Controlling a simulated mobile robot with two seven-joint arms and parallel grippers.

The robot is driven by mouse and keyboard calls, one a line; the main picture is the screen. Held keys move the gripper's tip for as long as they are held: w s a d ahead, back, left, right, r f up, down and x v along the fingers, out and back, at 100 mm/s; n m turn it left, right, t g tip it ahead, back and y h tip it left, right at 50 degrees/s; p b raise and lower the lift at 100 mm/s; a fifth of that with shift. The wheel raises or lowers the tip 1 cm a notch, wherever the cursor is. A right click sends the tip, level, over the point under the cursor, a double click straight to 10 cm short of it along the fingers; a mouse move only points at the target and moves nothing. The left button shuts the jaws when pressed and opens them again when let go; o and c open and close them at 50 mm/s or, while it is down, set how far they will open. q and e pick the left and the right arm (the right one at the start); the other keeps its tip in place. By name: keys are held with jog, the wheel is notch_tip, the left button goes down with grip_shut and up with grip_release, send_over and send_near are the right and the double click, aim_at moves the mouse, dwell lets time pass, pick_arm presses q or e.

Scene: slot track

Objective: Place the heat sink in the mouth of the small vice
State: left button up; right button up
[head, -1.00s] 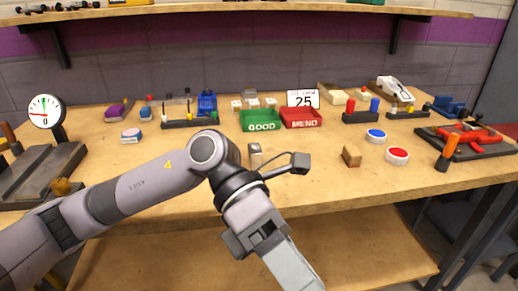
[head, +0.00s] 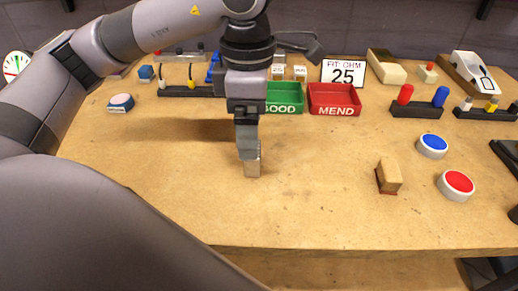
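A small upright block (head: 252,168), probably the heat sink, stands on the bench in the middle of the head view. My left gripper (head: 249,152) points down right at it, with its fingertips overlapping the block's upper part. The fingers are seen edge-on, so I cannot tell whether they are open or shut on it. A blue fixture (head: 213,68), possibly the small vice, is at the back, largely hidden behind my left arm. I cannot make out its mouth. My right gripper is not in view.
A green GOOD tray (head: 285,98) and red MEND tray (head: 334,99) stand behind the gripper. A wooden block (head: 389,177), blue button (head: 432,146) and red button (head: 456,185) are at right. The bench (head: 180,205) front is clear.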

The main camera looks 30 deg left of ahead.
pick_arm(q)
notch_tip(320, 180, down, 6)
jog(key=shift+w+d+r+b, duration=0.1)
jog(key=shift+r+b, duration=0.05)
jog(key=shift+b, duration=0.15)
jog(key=shift+r, duration=0.1)
jog(key=c, duration=1.2)
